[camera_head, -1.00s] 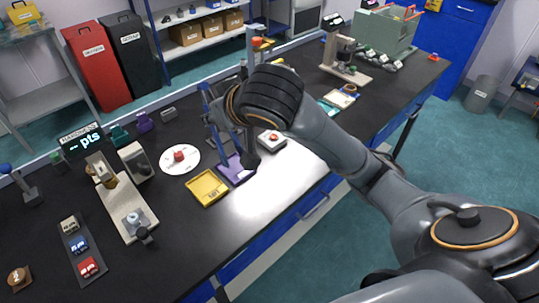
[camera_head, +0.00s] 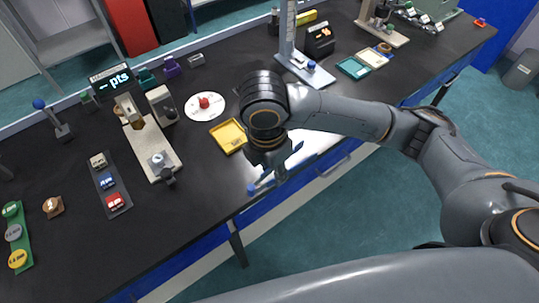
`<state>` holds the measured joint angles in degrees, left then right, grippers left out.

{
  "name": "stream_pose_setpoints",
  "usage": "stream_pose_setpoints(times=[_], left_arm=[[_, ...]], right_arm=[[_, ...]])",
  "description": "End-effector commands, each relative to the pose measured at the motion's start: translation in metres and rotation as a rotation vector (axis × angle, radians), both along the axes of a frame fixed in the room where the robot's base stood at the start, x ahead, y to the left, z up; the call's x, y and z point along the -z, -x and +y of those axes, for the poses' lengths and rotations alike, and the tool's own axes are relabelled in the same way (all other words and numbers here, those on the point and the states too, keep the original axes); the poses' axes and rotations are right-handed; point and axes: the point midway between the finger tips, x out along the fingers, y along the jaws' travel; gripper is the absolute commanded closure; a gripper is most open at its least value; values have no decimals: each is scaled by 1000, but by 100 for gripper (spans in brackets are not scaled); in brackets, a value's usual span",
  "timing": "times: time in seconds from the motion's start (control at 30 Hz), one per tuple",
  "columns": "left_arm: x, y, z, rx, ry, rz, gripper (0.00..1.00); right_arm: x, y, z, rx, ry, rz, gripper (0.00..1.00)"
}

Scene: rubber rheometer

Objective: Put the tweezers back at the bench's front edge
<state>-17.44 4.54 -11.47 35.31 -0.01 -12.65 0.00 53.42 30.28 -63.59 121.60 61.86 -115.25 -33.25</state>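My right gripper (camera_head: 268,182) points down at the bench's front edge (camera_head: 240,210), right of the yellow tray (camera_head: 229,136). My own wrist covers much of it, so I cannot tell how far its fingers are apart. A small blue tip (camera_head: 251,189) shows beside the fingers, low over the black bench top (camera_head: 205,175). I cannot tell whether it belongs to the tweezers or the gripper. No tweezers can be made out clearly elsewhere. My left gripper is out of view.
A white dish with a red piece (camera_head: 204,103) stands behind the yellow tray. A beige-based instrument (camera_head: 150,148) and a dark rack of small blocks (camera_head: 110,185) stand to the left. The bench top left of my gripper is clear near the front edge.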

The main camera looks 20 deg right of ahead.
Motion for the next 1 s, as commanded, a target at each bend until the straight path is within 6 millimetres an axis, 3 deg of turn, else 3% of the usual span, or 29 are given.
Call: stream_pose_setpoints(times=[0.1,0.3,0.5,0.8,1.0], left_arm=[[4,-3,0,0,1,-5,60],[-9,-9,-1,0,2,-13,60],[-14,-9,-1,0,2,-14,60],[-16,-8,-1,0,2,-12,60],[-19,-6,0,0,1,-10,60]], right_arm=[[15,-28,-4,9,-2,6,75],[33,-78,-13,10,0,2,75],[71,-105,-16,7,-1,2,75],[92,-122,-19,6,-2,1,75],[119,-122,-19,5,-1,2,75]])
